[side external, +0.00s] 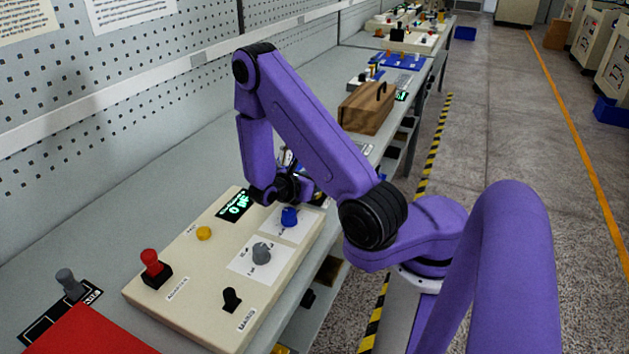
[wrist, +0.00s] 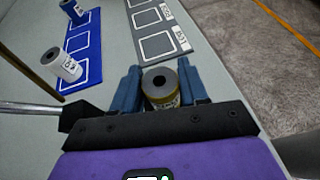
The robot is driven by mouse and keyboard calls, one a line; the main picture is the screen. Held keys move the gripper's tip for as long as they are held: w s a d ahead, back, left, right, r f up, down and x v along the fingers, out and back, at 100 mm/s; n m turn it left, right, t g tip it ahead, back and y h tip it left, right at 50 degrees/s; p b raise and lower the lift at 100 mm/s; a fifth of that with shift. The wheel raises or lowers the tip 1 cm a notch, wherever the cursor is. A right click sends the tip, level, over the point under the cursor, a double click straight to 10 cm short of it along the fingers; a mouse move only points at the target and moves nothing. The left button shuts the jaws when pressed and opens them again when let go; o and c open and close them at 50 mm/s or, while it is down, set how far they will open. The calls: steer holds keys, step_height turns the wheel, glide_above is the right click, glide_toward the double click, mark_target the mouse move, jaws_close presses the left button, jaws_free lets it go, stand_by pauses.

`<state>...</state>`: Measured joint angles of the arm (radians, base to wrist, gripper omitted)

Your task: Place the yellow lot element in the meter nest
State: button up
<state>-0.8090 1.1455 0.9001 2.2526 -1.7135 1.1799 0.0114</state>
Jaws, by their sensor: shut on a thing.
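The yellow lot element is a small cylinder with a grey, hollow-looking top and a yellow band (wrist: 164,101), seen in the wrist view. My gripper (wrist: 159,75) is shut on it, with one blue-grey finger on each side. In the side external view my gripper (side external: 291,187) is low over the bench just behind the cream meter panel (side external: 205,268), and the element cannot be made out there. The panel's display (side external: 236,206) shows green digits. I cannot clearly identify the meter nest in either view.
A blue strip (wrist: 82,47) with outlined squares holds a white labelled cylinder (wrist: 62,66) and a blue one (wrist: 72,11). A grey strip (wrist: 158,20) has empty squares. The panel carries a red knob (side external: 152,263) and a blue knob (side external: 290,217). A wooden box (side external: 368,108) stands farther back.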

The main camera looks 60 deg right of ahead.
steer(key=shift+f, duration=0.1)
steer(key=o, duration=1.1)
steer(key=shift+c, duration=0.2)
